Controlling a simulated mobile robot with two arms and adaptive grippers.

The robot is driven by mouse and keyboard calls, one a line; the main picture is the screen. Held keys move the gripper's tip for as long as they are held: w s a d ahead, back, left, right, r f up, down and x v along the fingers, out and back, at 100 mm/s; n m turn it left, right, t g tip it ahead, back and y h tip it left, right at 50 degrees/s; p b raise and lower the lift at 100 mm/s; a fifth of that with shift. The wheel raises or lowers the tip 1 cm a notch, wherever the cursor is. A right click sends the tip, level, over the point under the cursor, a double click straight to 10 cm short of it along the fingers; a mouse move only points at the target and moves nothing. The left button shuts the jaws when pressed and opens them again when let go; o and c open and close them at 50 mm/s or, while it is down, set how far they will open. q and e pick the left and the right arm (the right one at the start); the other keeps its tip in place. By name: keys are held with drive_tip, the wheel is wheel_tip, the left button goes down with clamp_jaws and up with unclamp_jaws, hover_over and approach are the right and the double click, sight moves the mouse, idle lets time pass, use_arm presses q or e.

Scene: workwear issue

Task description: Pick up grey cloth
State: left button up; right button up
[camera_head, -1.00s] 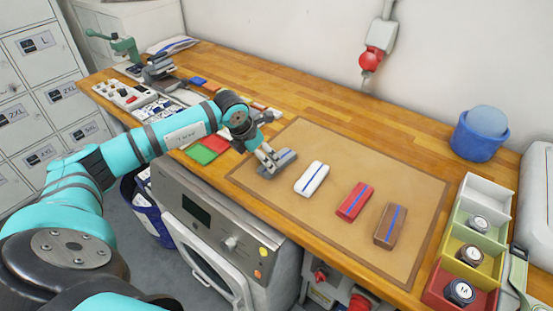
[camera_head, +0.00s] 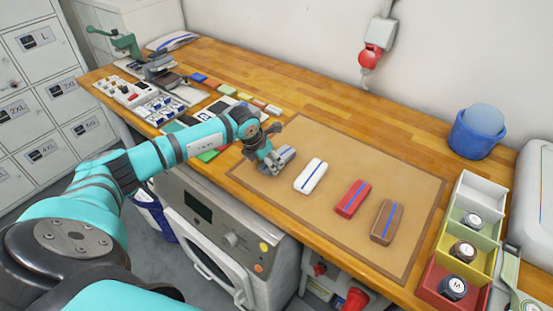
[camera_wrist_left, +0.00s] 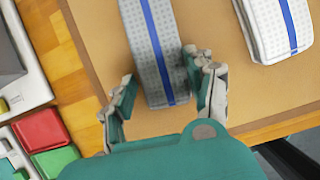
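The grey cloth (camera_head: 286,159) is a folded bundle with a blue stripe, lying on the tan mat (camera_head: 345,148) at its left end. My left gripper (camera_head: 272,163) is right at it and hides part of it. In the left wrist view the grey cloth (camera_wrist_left: 153,40) shows a dotted weave. The fingers of my left gripper (camera_wrist_left: 160,68) stand open on both sides of its near end. The left finger is a little apart from the cloth; the right one is close to its edge, and I cannot tell if it touches. My right gripper is not in view.
White (camera_head: 310,176), red (camera_head: 351,199) and brown (camera_head: 386,222) folded cloths lie in a row to the right on the mat. Coloured bins (camera_head: 483,190) and a blue tub (camera_head: 477,133) stand at the right. Tools and small parts fill the left of the bench. The mat's back is clear.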

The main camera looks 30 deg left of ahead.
use_arm(q)
drive_tip(key=c, duration=0.4)
drive_tip(key=shift+c, duration=0.4)
drive_tip(key=shift+r, duration=0.15)
